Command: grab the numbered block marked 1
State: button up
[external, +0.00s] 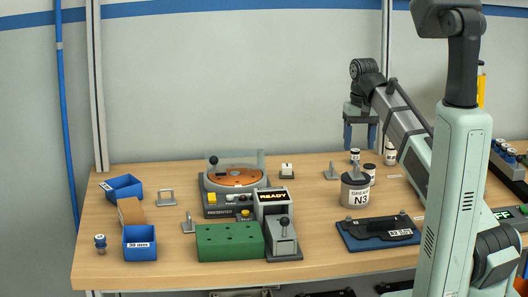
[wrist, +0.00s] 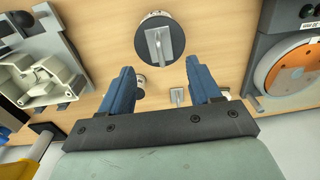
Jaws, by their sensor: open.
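My gripper (external: 360,140) hangs high above the back right of the bench, its two blue fingers apart and nothing between them. In the wrist view its fingers (wrist: 160,72) are also spread and empty. I cannot make out a block with a readable 1 in either view. A small pale block (external: 287,171) stands at the back of the bench, left of my gripper, but any mark on it is too small to read. A grey canister marked N3 (external: 355,193) stands below my gripper; a round dark-lidded thing with a handle (wrist: 158,42) shows beyond my fingertips.
A turntable with an orange disc (external: 234,178), a READY station with a lever (external: 283,237) and a green holed block (external: 230,242) fill the middle. Blue bins (external: 140,244) stand left. A dark blue tray (external: 380,239) lies front right. Small jars (external: 390,155) stand at the back.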

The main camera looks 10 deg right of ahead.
jog(key=w+a+n, duration=0.7)
jog(key=w, duration=0.4)
jog(key=n, duration=0.9)
send_over(287, 165)
notch_tip(287, 165, down, 2)
jog(key=f, duration=0.9)
jog(key=shift+a, duration=0.2)
jog(key=shift+d+f, duration=0.15)
jog(key=shift+f, duration=2.5)
jog(key=c, duration=0.9)
